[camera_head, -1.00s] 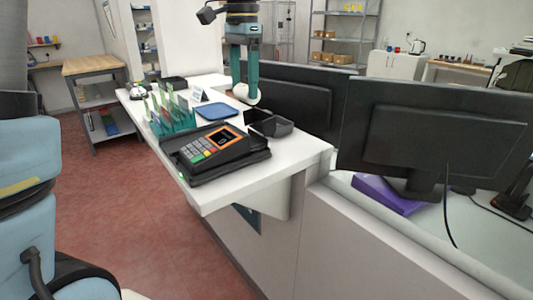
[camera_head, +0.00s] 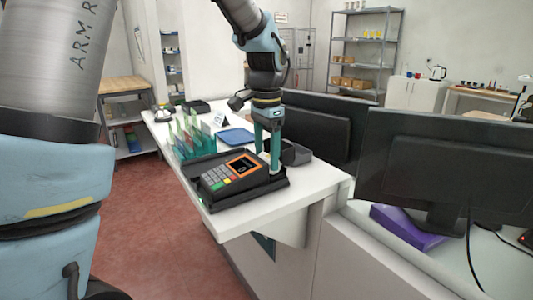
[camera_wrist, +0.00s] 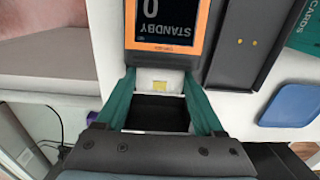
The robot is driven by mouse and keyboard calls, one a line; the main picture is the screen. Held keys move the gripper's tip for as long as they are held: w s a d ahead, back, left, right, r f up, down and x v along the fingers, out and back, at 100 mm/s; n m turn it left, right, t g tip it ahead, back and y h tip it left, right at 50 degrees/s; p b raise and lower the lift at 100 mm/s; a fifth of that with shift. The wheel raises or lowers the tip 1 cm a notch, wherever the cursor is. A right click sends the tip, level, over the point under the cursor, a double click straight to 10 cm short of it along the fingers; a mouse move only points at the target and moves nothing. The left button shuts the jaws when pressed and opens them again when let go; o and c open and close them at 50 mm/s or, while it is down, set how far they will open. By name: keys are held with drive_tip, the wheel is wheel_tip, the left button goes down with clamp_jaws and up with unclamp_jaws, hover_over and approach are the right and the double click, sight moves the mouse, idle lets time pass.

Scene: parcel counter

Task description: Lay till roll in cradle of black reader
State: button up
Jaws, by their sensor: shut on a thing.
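The black reader (camera_head: 222,180) with an orange-framed screen sits in a black base on the white counter. Its screen (camera_wrist: 167,22) reads STANDBY in the wrist view. My gripper (camera_head: 270,168) points down at the screen end of the reader. It is shut on the white till roll (camera_wrist: 146,80), which shows between the green fingertips (camera_wrist: 158,78) right beside the screen's edge. A small yellow patch shows on the white. The cradle is largely hidden by the fingers and roll; I cannot tell whether the roll touches it.
A black open tray (camera_head: 296,153) stands just behind my gripper. A green card rack (camera_head: 193,145), a blue tray (camera_head: 236,137) and a small sign (camera_head: 217,119) stand farther along the counter. Monitors (camera_head: 440,165) stand to the right. The counter's near end (camera_head: 250,222) is bare.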

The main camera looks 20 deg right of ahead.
sight(267, 157)
drive_tip(key=o, duration=1.5)
wheel_tip(267, 157, up, 12)
drive_tip(key=shift+r+b, duration=0.1)
drive_tip(key=shift+b, duration=0.4)
drive_tip(key=shift+s, duration=0.15)
